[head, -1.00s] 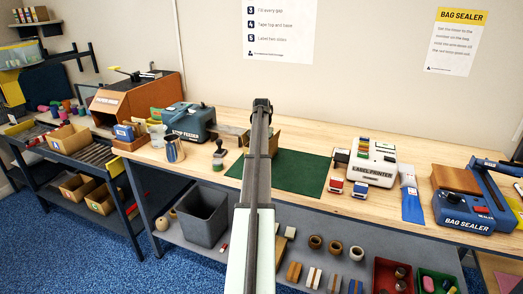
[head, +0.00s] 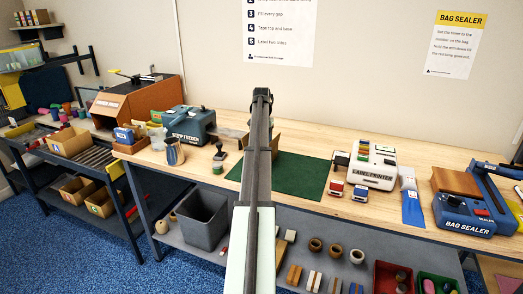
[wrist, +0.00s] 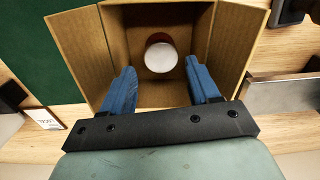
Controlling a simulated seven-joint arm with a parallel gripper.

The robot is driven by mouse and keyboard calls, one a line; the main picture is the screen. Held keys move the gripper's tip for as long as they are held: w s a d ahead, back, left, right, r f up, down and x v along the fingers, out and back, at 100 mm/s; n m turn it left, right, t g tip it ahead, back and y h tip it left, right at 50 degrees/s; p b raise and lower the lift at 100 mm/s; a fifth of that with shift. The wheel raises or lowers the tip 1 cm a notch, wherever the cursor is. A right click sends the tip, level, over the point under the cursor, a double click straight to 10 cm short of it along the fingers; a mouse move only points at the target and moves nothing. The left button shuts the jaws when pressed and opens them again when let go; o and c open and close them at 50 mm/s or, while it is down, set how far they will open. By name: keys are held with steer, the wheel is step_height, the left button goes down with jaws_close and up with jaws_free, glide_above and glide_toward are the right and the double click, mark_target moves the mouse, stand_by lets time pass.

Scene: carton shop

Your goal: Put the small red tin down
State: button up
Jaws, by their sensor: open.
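The small red tin (wrist: 152,40) shows in the wrist view inside an open cardboard carton (wrist: 115,45), with its round white top facing me. My gripper (wrist: 159,72) is open, with a blue finger on each side of the carton's opening. The tin lies beyond the fingertips, and I see a gap between it and each finger. In the head view the carton (head: 277,137) is mostly hidden behind my arm, and neither the tin nor the fingers can be seen there.
A green mat (head: 300,174) lies beside the carton on the wooden bench. The strip feeder (head: 190,124) stands to the left. The label printer (head: 371,167) and the bag sealer (head: 463,213) stand to the right.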

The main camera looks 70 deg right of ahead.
step_height(320, 180, up, 6)
stand_by(0.4)
steer(key=shift+r, duration=0.1)
